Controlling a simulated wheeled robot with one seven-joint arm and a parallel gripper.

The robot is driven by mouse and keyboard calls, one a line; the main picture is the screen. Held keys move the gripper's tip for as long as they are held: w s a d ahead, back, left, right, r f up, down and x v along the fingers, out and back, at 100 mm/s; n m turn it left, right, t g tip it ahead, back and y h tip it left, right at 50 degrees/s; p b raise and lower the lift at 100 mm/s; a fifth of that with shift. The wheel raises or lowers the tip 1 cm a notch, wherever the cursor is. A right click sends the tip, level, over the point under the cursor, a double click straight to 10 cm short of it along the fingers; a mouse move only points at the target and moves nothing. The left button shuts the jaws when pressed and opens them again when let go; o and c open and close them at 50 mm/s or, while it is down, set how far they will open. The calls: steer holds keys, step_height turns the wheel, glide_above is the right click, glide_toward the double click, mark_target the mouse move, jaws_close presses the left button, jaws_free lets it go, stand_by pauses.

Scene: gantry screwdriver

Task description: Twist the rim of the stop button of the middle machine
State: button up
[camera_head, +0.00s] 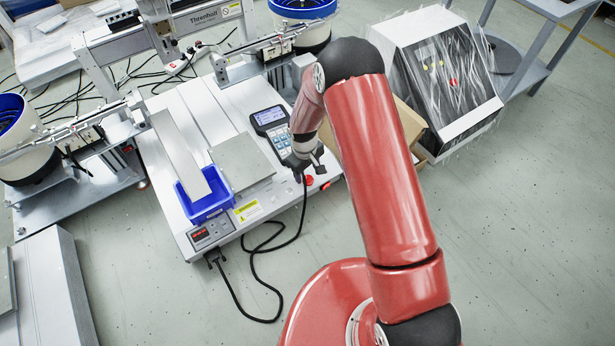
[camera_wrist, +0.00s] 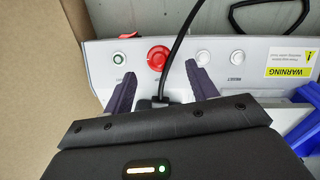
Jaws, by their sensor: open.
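The middle machine (camera_head: 180,118) is a white bench unit with a gantry. Its red round stop button (camera_wrist: 158,58) sits on the front panel in the wrist view, between a green button and a white button. It also shows as a small red spot (camera_head: 309,181) in the head view. My gripper (camera_wrist: 160,84) is open, its two dark fingers pointing at the panel on either side of the stop button, with the fingertips appearing just short of it. In the head view my gripper (camera_head: 312,165) is near the button.
A black cable (camera_wrist: 178,45) runs past the stop button's right side. A green button (camera_wrist: 119,58), a white button (camera_wrist: 202,58) and a reset button (camera_wrist: 237,56) share the panel. A handheld controller (camera_head: 272,128) and a blue bin (camera_head: 205,205) lie on the machine.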

mark_target(308, 178)
steer(key=shift+d+f, duration=0.1)
steer(key=shift+f, duration=1.9)
